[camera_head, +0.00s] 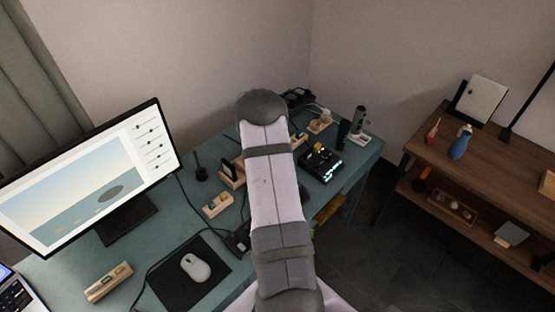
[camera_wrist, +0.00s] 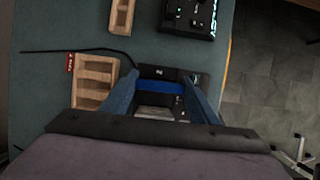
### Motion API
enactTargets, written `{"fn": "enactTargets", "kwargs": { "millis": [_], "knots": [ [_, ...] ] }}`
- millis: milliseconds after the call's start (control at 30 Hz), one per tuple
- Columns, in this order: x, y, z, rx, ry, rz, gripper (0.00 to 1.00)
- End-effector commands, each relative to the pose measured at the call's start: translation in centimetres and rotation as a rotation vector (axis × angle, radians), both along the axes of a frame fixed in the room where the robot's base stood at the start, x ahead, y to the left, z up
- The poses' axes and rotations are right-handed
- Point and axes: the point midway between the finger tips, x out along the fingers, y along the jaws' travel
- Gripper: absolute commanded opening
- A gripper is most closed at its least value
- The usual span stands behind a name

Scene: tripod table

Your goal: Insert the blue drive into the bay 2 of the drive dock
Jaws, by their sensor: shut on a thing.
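In the wrist view, my gripper (camera_wrist: 162,84) is shut on the blue drive (camera_wrist: 165,86), which shows as a blue strip across the space between the two fingers. The black drive dock (camera_wrist: 160,72) lies right at the drive, with a small pale mark on its near top face. I cannot tell how far the drive sits in a bay, or which bay it lines up with. In the head view, my arm hides the gripper and the drive; a black part of what seems to be the dock (camera_head: 237,241) shows left of the arm.
A black device with lit green parts (camera_wrist: 192,14) stands beyond. The table edge is close on the right. A monitor (camera_head: 100,185) and mouse (camera_head: 196,267) stand left.

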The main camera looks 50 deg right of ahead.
Motion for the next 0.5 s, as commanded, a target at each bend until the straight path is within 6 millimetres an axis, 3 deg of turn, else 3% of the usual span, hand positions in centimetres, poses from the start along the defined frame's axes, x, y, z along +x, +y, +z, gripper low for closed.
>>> {"fn": "enactTargets", "kwargs": {
  "millis": [500],
  "knots": [
    [0.0, 0.0, -1.2, -0.001, -0.001, 0.000, 0.28]
  ]
}}
